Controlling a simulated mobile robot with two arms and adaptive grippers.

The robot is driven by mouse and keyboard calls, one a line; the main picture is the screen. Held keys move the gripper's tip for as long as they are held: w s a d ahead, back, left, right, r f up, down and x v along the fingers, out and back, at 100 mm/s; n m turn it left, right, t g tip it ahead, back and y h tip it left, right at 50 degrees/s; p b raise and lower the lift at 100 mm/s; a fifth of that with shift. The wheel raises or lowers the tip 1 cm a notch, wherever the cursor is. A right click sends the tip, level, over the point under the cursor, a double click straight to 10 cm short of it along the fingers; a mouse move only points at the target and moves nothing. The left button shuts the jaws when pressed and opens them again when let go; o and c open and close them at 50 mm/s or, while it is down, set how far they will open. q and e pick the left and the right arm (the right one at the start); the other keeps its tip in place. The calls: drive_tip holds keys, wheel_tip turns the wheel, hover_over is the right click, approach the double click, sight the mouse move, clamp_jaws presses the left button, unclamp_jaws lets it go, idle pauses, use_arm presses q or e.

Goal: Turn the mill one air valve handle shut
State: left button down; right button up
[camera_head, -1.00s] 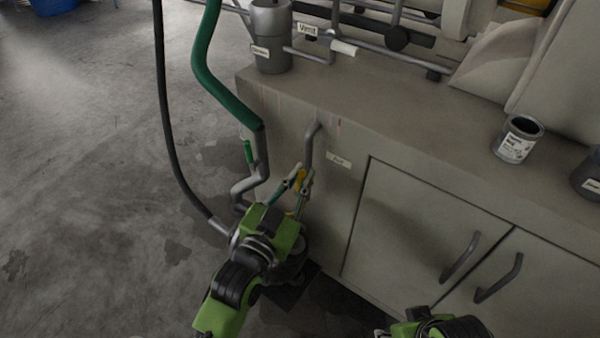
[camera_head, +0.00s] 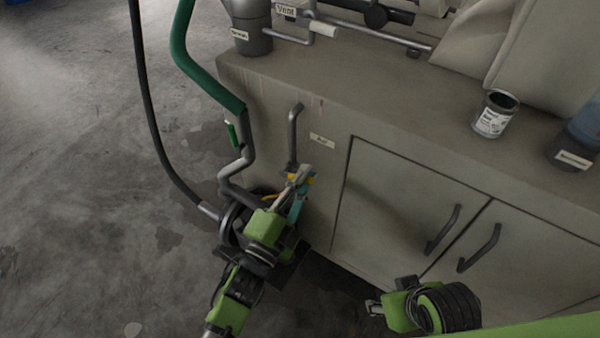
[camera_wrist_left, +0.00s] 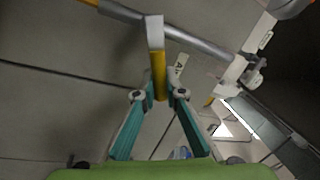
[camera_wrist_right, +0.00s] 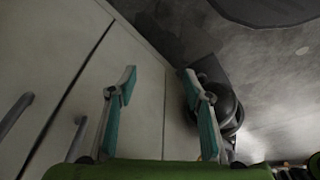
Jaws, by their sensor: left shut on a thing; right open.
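The air valve handle is a yellow lever (camera_head: 303,178) at the lower end of the grey pipe (camera_head: 293,135) on the cabinet front, beside a small label (camera_head: 322,141) that seems to read "Air". In the left wrist view the yellow lever (camera_wrist_left: 159,76) stands between my fingertips, pointing along the gripper. My left gripper (camera_head: 300,181) is shut on it; the fingers partly hide the lever and the valve body in the head view. My right gripper (camera_head: 374,307) is low in front of the cabinet doors. In the right wrist view its fingers (camera_wrist_right: 158,82) are apart and empty.
A green and grey pipe (camera_head: 208,88) and a black hose (camera_head: 150,125) run down left of the valve. The cabinet doors have protruding handles (camera_head: 443,230). An open paint can (camera_head: 493,115) stands on the top. The floor at left is clear.

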use_arm(q)
drive_tip(key=shift+s+d+f+m+g+h+b, duration=0.15)
drive_tip(key=shift+f+m+h+b, duration=0.25)
drive_tip(key=shift+m, duration=0.65)
drive_tip(key=shift+d+f+m+g+h+b, duration=0.1)
drive_tip(key=shift+f+m+b, duration=0.15)
drive_tip(key=shift+f+m, duration=0.6)
drive_tip(key=shift+s+d+f+m+g+h+b, duration=0.1)
drive_tip(key=shift+f+m+g+h+b, duration=0.15)
drive_tip(key=shift+m, duration=1.05)
use_arm(e)
drive_tip(key=shift+w+a+f+t, duration=0.15)
drive_tip(key=shift+w+t, duration=0.1)
drive_tip(key=shift+w, duration=0.35)
drive_tip(key=shift+w+a+f+t, duration=0.1)
drive_tip(key=shift+w+a+t, duration=0.15)
drive_tip(key=shift+w, duration=0.3)
drive_tip(key=shift+w+a+f+t, duration=0.15)
drive_tip(key=shift+w+t, duration=0.15)
drive_tip(key=shift+w, duration=0.3)
drive_tip(key=shift+d, duration=0.1)
use_arm(q)
drive_tip(key=c, duration=2.1)
unclamp_jaws()
drive_tip(key=shift+a, duration=0.1)
